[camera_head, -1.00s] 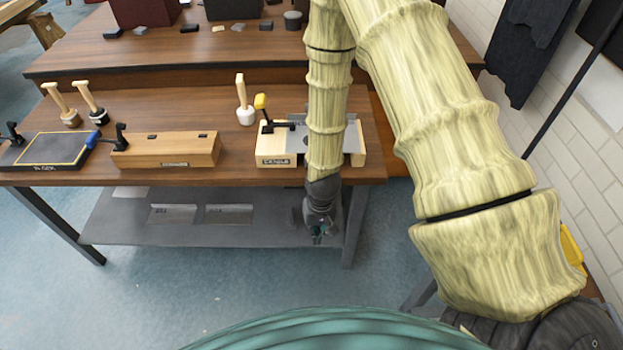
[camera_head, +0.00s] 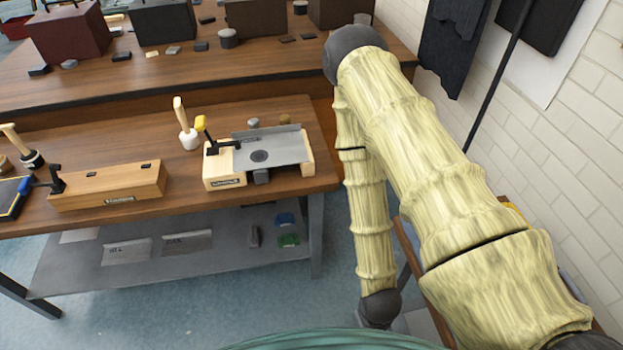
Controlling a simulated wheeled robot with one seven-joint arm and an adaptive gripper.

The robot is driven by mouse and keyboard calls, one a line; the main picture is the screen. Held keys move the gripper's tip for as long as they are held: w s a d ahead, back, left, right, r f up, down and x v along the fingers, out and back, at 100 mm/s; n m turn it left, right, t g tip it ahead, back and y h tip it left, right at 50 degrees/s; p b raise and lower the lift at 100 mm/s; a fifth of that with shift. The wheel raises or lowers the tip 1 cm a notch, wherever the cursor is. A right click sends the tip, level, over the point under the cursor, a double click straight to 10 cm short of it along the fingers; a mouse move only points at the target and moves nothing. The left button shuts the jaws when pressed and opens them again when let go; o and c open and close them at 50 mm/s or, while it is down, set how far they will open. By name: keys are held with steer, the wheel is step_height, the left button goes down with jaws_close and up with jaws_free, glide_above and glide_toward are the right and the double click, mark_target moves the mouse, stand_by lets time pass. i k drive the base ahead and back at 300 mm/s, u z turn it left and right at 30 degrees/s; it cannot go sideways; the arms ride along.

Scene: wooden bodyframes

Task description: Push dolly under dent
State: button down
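A pale wooden frame (camera_head: 225,176) stands near the right end of the front bench. A grey metal sheet (camera_head: 288,150) lies across it, with a dark round mark (camera_head: 259,156) that looks like the dent. A small grey block (camera_head: 261,176), which may be the dolly, shows at the sheet's front edge between the frame's wooden sides, a little in front of the mark. How far it reaches under the sheet is hidden. My arm's lower part hangs right of the bench and ends in a dark joint. My gripper's fingers do not show.
A long wooden box (camera_head: 110,187) is farther left. The bench (camera_head: 325,170) has a lower grey shelf (camera_head: 218,258) with small items. A white brick wall (camera_head: 575,140) bounds the right.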

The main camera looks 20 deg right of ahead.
mark_target(260, 177)
steer(key=z, duration=0.3)
steer(key=k, duration=0.7)
steer(key=u, duration=1.15)
